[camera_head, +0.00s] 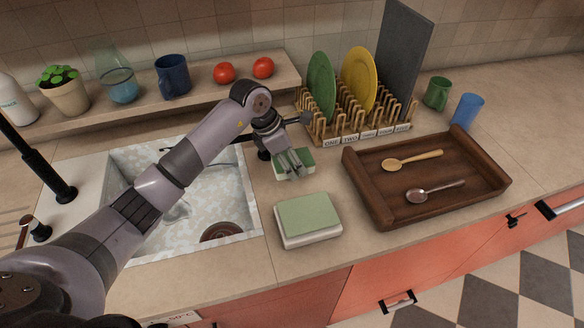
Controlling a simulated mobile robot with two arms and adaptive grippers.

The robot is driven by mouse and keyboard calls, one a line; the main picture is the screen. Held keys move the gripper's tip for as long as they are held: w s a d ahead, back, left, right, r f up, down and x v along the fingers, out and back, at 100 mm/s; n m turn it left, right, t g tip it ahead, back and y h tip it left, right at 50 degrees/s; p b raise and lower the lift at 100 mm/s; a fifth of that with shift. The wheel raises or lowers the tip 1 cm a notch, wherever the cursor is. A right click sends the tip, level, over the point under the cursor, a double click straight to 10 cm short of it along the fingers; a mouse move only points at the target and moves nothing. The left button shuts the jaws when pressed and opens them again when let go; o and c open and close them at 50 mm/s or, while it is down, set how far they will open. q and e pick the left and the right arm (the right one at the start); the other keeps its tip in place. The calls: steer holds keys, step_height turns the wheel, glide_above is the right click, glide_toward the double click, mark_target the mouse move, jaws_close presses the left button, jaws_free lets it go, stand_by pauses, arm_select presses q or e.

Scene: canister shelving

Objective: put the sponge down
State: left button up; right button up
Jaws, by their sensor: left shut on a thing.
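My left gripper (292,172) reaches in from the left, between the sink and the dish rack. It is shut on a small green and white sponge (306,157), whose middle is partly hidden by the fingers. I cannot tell whether the sponge touches the counter or is just above it. A larger white block with a pale green top (308,215) lies on the counter nearer the front edge, apart from the gripper. My right gripper is not in view.
The sink (240,190) is on the left, below my arm. A dish rack (350,127) with a green plate (321,85) and a yellow plate (358,78) stands behind. A wooden tray (380,213) with two spoons is on the right. Bare counter (335,180) lies between gripper and tray.

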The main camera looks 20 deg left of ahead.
arm_select(q)
step_height(320, 180, down, 4)
steer(key=shift+r+p, duration=0.1)
steer(key=shift+p, duration=0.45)
steer(key=shift+f, duration=0.35)
steer(key=shift+f, duration=0.1)
steer(key=shift+f, duration=0.15)
steer(key=o, duration=1)
